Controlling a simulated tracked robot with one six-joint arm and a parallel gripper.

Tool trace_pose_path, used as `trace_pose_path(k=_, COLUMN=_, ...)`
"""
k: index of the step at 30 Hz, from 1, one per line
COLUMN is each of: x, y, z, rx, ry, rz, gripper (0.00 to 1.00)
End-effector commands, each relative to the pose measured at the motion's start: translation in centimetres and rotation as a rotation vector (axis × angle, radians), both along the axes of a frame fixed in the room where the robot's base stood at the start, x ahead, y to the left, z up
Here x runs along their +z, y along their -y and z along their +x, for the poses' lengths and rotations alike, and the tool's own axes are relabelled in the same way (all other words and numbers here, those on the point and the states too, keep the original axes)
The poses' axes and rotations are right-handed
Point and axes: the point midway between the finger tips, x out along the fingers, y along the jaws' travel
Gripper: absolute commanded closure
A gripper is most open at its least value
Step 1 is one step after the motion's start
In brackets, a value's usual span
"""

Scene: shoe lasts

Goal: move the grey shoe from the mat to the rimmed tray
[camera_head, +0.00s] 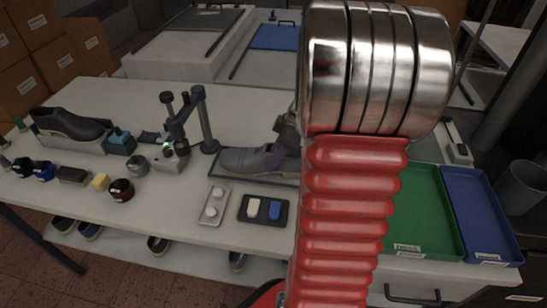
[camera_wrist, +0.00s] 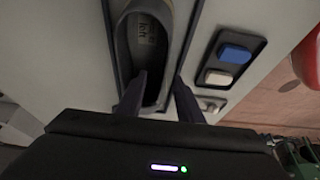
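The grey shoe (camera_head: 248,160) lies on a dark mat (camera_head: 228,176) near the middle of the table, toe to the left. In the wrist view the shoe (camera_wrist: 182,22) fills the upper middle, with its opening toward me. My gripper (camera_wrist: 160,76) has its two dark fingers apart over the heel end, one toward each side. I cannot tell whether they touch it. In the head view my arm hides part of the gripper and the mat's right end. A green rimmed tray (camera_head: 428,210) and a blue rimmed tray (camera_head: 480,212) lie to the right, both empty where visible.
A small stand with a post (camera_head: 205,125) is left of the shoe. Another dark shoe (camera_head: 70,124) and several small items stand at the left.

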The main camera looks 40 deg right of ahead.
Motion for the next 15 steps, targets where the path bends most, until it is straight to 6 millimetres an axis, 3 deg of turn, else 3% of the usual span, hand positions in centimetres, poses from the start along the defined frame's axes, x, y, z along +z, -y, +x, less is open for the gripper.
trace_pose_path(k=5, x=1.6, y=0.0, z=0.1, rx=0.001, ry=0.003, rz=-0.002, gripper=0.67)
trace_pose_path(k=15, x=7.2, y=0.1, z=0.1, rx=0.000, ry=0.004, rz=-0.003, gripper=0.67)
